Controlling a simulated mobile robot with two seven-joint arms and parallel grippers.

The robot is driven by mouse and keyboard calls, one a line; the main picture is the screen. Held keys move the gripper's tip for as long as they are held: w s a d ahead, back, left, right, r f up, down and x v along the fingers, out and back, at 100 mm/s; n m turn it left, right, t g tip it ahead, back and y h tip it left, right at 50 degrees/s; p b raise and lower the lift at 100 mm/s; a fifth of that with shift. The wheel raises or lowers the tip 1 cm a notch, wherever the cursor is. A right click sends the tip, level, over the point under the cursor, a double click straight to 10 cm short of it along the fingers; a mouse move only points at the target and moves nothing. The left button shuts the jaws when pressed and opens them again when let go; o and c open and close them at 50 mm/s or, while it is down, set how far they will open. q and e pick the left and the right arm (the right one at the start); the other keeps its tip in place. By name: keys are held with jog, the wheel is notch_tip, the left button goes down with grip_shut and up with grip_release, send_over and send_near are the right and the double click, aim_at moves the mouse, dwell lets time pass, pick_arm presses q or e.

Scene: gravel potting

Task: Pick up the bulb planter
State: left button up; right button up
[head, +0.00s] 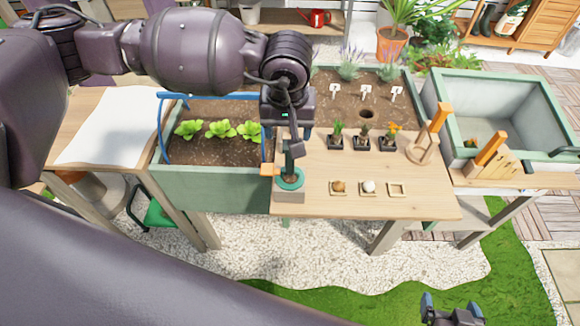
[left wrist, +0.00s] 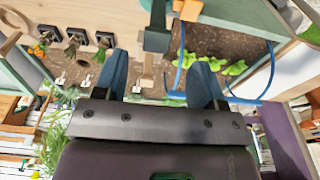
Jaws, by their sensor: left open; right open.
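The bulb planter (head: 290,180) appears to be the dark green tool with a round rim standing at the front left corner of the wooden tabletop. My left gripper (head: 291,148) is over it and hides part of its upper end. In the left wrist view the planter's dark grip (left wrist: 157,36) lies in line with the gap between my left gripper's (left wrist: 159,62) two open fingers. No grasp shows, and I cannot tell how deep the grip sits between them. My right gripper (head: 451,312) is open and empty at the bottom right, low over the grass, away from the table.
The wooden tabletop (head: 420,195) holds several small square trays, three potted seedlings (head: 363,138) and a wooden stand (head: 425,140). Behind and left is a green planter bed (head: 215,190) with lettuces and a blue hoop (head: 163,130). An orange piece (head: 269,170) sits close beside the planter.

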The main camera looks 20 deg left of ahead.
pick_arm(q)
notch_tip(320, 180, down, 3)
jog(key=shift+w+f, duration=0.1)
jog(key=shift+w, duration=0.05)
send_over(290, 170)
jog(key=w, duration=0.1)
jog(key=shift+a+f, duration=0.15)
jog(key=shift+f, duration=2.5)
pick_arm(e)
jog(key=shift+s, duration=0.3)
jog(key=shift+w, duration=0.1)
pick_arm(q)
jog(key=c, duration=1)
pick_arm(e)
jog(key=shift+w+r, duration=0.15)
jog(key=shift+w, duration=0.15)
pick_arm(q)
jog(key=shift+r, duration=0.1)
